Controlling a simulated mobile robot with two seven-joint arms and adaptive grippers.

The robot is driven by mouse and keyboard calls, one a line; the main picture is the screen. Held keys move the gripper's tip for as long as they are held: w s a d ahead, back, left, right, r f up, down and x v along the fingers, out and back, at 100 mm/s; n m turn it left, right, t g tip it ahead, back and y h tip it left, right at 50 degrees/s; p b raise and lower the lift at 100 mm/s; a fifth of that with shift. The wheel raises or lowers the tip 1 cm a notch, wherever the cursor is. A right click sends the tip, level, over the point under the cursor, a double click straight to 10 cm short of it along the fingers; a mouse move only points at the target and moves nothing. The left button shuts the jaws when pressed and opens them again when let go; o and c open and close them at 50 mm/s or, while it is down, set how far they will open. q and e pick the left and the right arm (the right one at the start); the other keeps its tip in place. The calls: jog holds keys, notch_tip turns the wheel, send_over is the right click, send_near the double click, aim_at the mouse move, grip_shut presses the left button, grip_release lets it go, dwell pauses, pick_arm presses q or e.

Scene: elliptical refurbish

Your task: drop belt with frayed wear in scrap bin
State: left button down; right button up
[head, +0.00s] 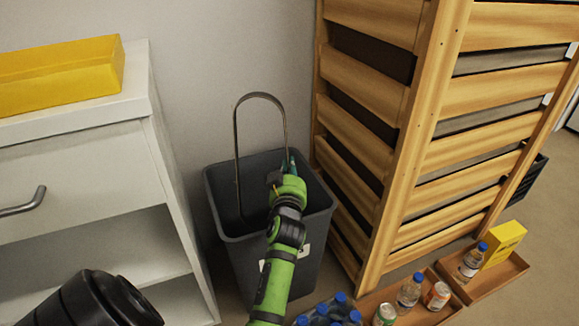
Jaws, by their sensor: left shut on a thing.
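The belt (236,140) is a thin dark band that arches up in a tall narrow loop over the scrap bin. One side comes down at my left gripper (289,163); the other side hangs down inside the bin's opening. My left gripper is shut on the belt above the bin, partly hidden behind its own green wrist. The scrap bin (220,205) is a dark grey open container against the wall, with a white label on its front, partly covered by my arm. Any fraying on the belt is too small to tell. My right gripper is not in view.
A white cabinet (80,165) with a yellow bin (60,72) on top stands to the left. A slatted wooden rack (400,130) stands close on the right. Wooden trays (440,312) with bottles, cans and a yellow box (503,243) lie at the lower right.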

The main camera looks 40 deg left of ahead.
pick_arm(q)
jog(key=c, duration=1.3)
grip_release()
jog(key=shift+r, duration=0.1)
